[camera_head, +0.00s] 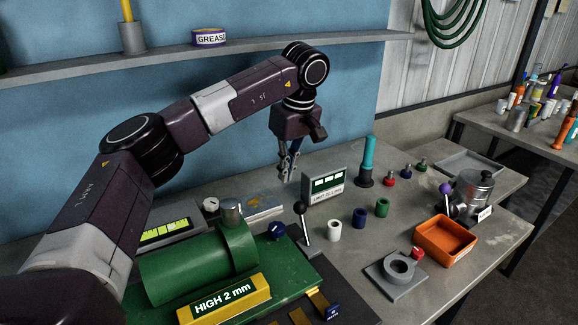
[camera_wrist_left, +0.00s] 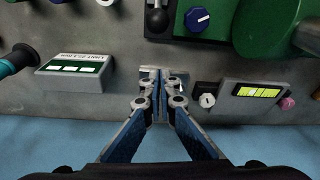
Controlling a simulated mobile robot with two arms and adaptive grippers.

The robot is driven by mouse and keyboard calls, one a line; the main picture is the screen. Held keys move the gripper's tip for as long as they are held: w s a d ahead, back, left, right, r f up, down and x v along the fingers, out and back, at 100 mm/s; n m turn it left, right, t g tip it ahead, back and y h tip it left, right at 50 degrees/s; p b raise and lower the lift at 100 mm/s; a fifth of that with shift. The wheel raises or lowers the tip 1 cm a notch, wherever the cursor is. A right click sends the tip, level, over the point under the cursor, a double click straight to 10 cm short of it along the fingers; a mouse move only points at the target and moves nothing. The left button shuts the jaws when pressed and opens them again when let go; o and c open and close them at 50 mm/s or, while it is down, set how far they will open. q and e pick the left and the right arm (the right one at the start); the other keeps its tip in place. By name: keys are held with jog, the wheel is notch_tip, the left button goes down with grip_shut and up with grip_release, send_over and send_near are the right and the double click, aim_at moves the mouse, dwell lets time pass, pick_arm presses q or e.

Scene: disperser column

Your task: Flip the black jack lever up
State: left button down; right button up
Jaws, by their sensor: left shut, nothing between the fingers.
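A lever with a black ball knob (camera_head: 300,208) and a pale metal rod stands at the right end of the green machine (camera_head: 200,268). Its rod is close to upright with a slight tilt. My right gripper is not in view.
A grey limit display (camera_head: 324,186) stands right of the gripper. A blue dial (camera_head: 276,230) sits beside the lever. White, blue and green cylinders, an orange tray (camera_head: 445,238) and a grey ring block (camera_head: 398,272) are to the right. A wall shelf (camera_head: 150,62) runs behind my arm.

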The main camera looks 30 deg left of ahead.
aim_at(304, 225)
pick_arm(q)
notch_tip(304, 225, down, 5)
jog(key=s+d+p, duration=0.1)
jog(key=d+p, duration=0.1)
jog(key=shift+s+d+f+p, duration=0.15)
jog(key=shift+d+f+p, duration=0.05)
jog(key=shift+d+p, duration=0.1)
dwell(0.3)
